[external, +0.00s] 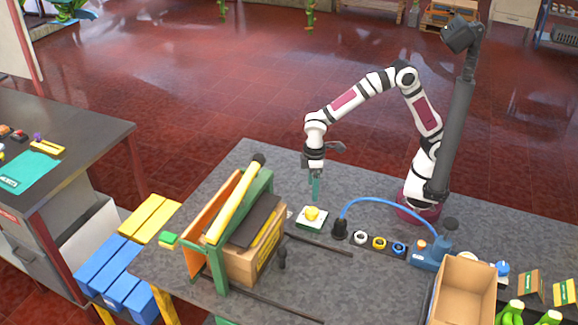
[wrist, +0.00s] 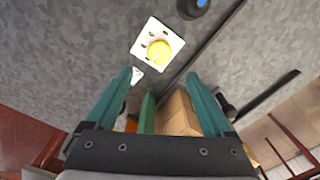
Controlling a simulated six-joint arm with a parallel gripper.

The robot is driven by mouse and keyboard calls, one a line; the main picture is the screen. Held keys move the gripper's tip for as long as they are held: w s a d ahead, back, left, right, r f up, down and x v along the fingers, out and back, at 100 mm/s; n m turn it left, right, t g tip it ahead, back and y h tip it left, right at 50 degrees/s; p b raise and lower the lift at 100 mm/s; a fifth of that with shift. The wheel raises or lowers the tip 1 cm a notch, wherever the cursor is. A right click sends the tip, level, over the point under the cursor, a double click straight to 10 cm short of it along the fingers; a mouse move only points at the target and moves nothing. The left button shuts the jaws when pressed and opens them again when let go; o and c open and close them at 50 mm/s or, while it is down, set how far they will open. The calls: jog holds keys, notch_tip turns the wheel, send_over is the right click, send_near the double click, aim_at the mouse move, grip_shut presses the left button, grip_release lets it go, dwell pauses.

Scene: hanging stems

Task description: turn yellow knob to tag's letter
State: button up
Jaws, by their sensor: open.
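The yellow knob (external: 312,213) sits on a square white plate (external: 303,221) on the grey table. In the wrist view the knob (wrist: 159,52) is at the upper middle, with dark marks around it on the plate (wrist: 141,50). The marks are too small to read. A small white tag (wrist: 136,75) lies beside the plate; its letter cannot be read. My gripper (external: 315,198) points down just above the knob in the external view. In the wrist view my gripper (wrist: 163,85) has its two teal fingers wide apart, with nothing between them.
A green frame (external: 222,265) with a cardboard box (external: 245,265) and a yellow bar stands left of the knob. A black plug (external: 339,229) with a blue cable is close on the right. An open box (external: 465,290) stands at front right.

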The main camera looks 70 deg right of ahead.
aim_at(312, 210)
notch_tip(312, 210, down, 11)
jog(key=shift+r, duration=0.15)
jog(key=c, duration=1.4)
